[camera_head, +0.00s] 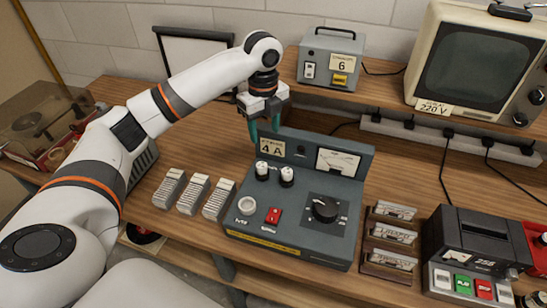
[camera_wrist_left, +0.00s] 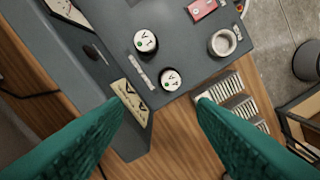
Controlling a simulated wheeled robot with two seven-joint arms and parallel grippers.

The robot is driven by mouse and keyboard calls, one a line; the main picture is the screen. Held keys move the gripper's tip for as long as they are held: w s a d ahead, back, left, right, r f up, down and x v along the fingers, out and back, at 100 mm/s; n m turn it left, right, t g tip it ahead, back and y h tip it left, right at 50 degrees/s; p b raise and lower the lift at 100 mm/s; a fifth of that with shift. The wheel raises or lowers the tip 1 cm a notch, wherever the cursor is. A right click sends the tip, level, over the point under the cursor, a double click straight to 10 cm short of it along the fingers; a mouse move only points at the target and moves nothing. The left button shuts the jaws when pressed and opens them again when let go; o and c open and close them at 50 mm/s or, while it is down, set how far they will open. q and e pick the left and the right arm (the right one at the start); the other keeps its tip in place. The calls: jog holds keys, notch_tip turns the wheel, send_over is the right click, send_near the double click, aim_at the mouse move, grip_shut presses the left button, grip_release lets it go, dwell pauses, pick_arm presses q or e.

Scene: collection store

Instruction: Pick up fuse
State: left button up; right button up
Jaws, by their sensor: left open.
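A grey-blue device (camera_head: 290,238) with a "4 A" label (camera_head: 271,149) stands on the wooden bench. Two round white-topped knobs or caps, a left one (camera_head: 262,170) and a right one (camera_head: 287,176), sit on its panel; they also show in the left wrist view, one (camera_wrist_left: 146,41) larger than the other (camera_wrist_left: 170,79). A small pale bar (camera_wrist_left: 139,78) lies beside them; I cannot tell whether it is the fuse. My left gripper (camera_head: 264,128) is open and empty above the device's back left corner, apart from the caps. My right gripper is not in view.
Slotted grey blocks (camera_head: 194,193) stand left of the device. Card holders (camera_head: 390,240) and a black machine with coloured buttons (camera_head: 475,245) stand to the right. A grey box marked 6 (camera_head: 333,52) and a monitor (camera_head: 470,60) stand on the shelf behind.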

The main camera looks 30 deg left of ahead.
pick_arm(q)
jog(key=p, duration=0.1)
send_over(261, 164)
jog(key=f, duration=0.4)
jog(key=shift+s+d+f, duration=0.1)
jog(key=shift+s+f, duration=0.1)
jog(key=f+p, duration=0.2)
jog(key=f, duration=0.1)
jog(key=shift+w+f, duration=0.2)
jog(key=shift+f, duration=0.05)
notch_tip(261, 164, down, 2)
jog(key=shift+s+f, duration=0.1)
jog(key=shift+f, duration=0.4)
jog(key=shift+c, duration=0.3)
jog(key=c, duration=0.9)
jog(key=shift+c, duration=0.5)
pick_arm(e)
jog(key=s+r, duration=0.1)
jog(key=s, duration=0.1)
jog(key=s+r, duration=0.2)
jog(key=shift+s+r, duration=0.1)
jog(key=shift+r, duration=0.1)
